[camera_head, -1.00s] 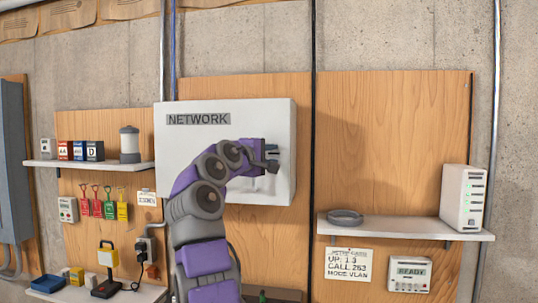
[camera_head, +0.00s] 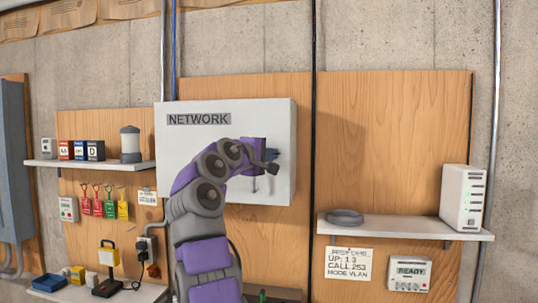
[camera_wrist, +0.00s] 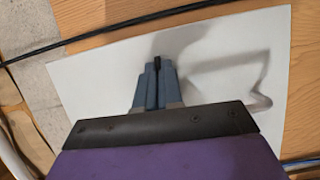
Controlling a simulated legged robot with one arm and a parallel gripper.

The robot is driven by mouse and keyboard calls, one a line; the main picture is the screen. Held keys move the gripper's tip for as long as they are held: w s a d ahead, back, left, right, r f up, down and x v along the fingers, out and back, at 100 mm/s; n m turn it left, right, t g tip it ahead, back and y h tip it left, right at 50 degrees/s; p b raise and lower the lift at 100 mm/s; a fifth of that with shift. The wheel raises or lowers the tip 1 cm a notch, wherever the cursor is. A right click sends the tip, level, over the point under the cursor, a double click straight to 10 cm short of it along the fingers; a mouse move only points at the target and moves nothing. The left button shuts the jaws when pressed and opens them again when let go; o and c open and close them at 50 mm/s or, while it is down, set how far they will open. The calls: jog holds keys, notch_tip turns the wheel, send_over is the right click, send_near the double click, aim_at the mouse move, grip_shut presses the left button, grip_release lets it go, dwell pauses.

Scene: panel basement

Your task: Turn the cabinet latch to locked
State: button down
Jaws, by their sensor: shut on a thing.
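The white cabinet (camera_head: 190,150) with a NETWORK label hangs on the wooden board in the head view; its face (camera_wrist: 105,90) also fills much of the wrist view. My gripper (camera_head: 273,158) is at the right part of the cabinet door. In the wrist view its blue-grey fingers (camera_wrist: 157,75) are close together, shut on the small black latch (camera_wrist: 157,62), whose end shows between the fingertips. Most of the latch is hidden by the fingers, so I cannot tell its exact angle. In the head view my wrist and fingers cover it.
A shelf (camera_head: 90,165) with small boxes and a lantern is left of the cabinet. Another shelf (camera_head: 400,228), at lower right, holds a white router (camera_head: 463,198) and a grey coil (camera_head: 345,217). Dark cables run down the wall beside the cabinet. The board above the right shelf is clear.

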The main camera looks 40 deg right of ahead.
jog(key=m+y+p, duration=0.1)
jog(key=m+p, duration=0.1)
jog(key=m, duration=0.1)
jog(key=m+y+p, duration=0.2)
jog(key=m, duration=0.1)
jog(key=shift+s+r+t+p, duration=0.1)
jog(key=shift+r+t+p, duration=0.05)
jog(key=shift+t+p, duration=0.15)
dwell(1.2)
jog(key=c, duration=1.3)
grip_release()
jog(key=shift+w+d, duration=0.15)
jog(key=shift+w, duration=0.05)
jog(key=shift+s, duration=0.15)
jog(key=b+v, duration=0.1)
jog(key=v, duration=0.7)
jog(key=b+v, duration=0.1)
jog(key=v, duration=0.8)
jog(key=shift+r, duration=0.25)
